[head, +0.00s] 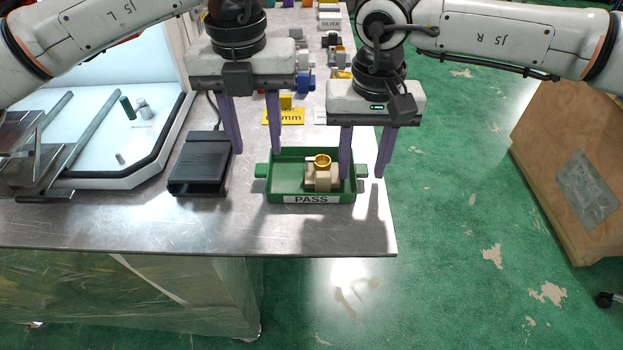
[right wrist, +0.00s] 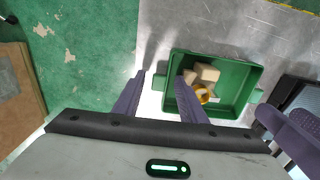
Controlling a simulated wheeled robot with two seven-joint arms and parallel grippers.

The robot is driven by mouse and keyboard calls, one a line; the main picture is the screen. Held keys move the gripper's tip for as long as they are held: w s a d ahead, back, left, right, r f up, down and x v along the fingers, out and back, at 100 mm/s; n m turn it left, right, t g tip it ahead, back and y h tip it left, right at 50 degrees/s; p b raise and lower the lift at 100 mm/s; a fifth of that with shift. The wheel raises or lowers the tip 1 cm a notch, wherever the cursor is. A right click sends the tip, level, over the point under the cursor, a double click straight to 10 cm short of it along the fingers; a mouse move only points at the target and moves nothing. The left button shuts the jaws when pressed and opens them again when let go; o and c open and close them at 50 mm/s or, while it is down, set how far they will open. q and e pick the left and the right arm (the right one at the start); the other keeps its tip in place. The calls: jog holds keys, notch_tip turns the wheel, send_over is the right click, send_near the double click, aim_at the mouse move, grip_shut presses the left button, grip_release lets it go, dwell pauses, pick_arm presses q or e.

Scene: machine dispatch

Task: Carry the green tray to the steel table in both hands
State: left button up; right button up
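The green tray (head: 272,194) with a "PASS" label sits on the metal-topped table (head: 300,236) near its front right corner. Inside it are beige blocks (head: 318,182) and a gold ring (head: 323,160); they also show in the right wrist view (right wrist: 202,94). My left gripper (head: 258,152) is open above the tray's left end, one finger either side of that end wall. My right gripper (head: 362,178) is open at the tray's right end, one finger over the inside and one outside. In the right wrist view its fingers (right wrist: 160,72) hold nothing. Whether they touch the tray is unclear.
A black device (head: 200,165) stands just left of the tray. Behind it are a yellow "mm" sign (head: 285,117) and several small parts. A white-floored enclosure (head: 90,150) is at left. A brown cabinet (head: 575,160) stands at right across clear green floor.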

jog(key=shift+r, duration=0.1)
pick_arm(q)
notch_tip(320, 180, up, 6)
pick_arm(e)
notch_tip(320, 180, up, 12)
dwell(0.4)
dwell(0.3)
